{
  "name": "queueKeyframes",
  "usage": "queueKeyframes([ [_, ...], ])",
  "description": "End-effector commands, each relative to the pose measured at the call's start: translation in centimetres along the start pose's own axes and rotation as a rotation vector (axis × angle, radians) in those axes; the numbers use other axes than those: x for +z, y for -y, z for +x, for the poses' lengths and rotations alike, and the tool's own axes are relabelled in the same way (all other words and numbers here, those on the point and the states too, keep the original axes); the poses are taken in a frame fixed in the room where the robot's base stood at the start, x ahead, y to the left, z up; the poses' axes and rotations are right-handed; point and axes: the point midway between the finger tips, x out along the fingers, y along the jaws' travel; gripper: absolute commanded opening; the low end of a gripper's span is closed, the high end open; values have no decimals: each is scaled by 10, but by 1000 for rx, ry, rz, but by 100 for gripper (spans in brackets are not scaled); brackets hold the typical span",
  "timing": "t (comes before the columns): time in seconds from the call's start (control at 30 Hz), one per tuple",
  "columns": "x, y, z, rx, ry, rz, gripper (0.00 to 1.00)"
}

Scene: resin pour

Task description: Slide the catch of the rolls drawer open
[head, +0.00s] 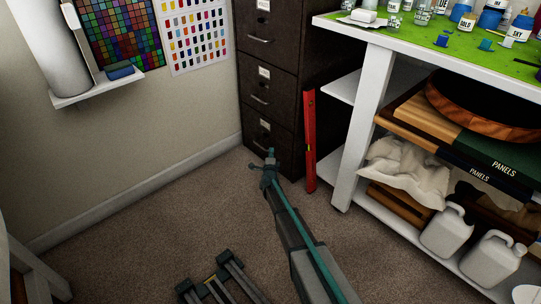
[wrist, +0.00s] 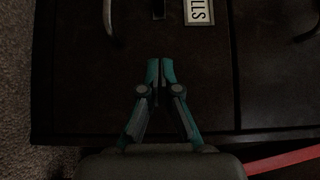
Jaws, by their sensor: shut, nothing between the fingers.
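The rolls drawer (wrist: 70,85) is a dark front filling most of the wrist view. Its white label (wrist: 199,11) is cut by the top edge and reads "LLS" in the visible part. A small dark upright piece with a pale lower end, probably the catch (wrist: 158,9), shows left of the label. My gripper (wrist: 160,62) has its teal fingertips together, empty, below that piece in the picture and apart from it. In the head view my gripper (head: 270,154) is in front of the cabinet's bottom drawer (head: 284,150) and hides part of it.
Curved metal handles show at the wrist view's top left (wrist: 107,18) and right (wrist: 307,32). A red level (head: 310,140) stands upright beside the cabinet (head: 285,75). The white workbench (head: 358,125) with loaded shelves is at the right. Carpet (head: 165,205) at the left is clear.

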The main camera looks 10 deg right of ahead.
Motion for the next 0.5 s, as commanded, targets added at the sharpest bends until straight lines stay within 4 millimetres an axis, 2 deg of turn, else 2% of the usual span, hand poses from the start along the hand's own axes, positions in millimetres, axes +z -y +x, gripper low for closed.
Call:
queueKeyframes([
  [0.03, 1, -4, 14, -1, 0, 1, 0],
  [0.3, 0, -4, 67, -1, -1, -1, 0],
  [0.37, 0, -4, 76, -1, -1, -1, 0],
  [0.5, 17, -2, 87, -1, 1, 0, 0],
])
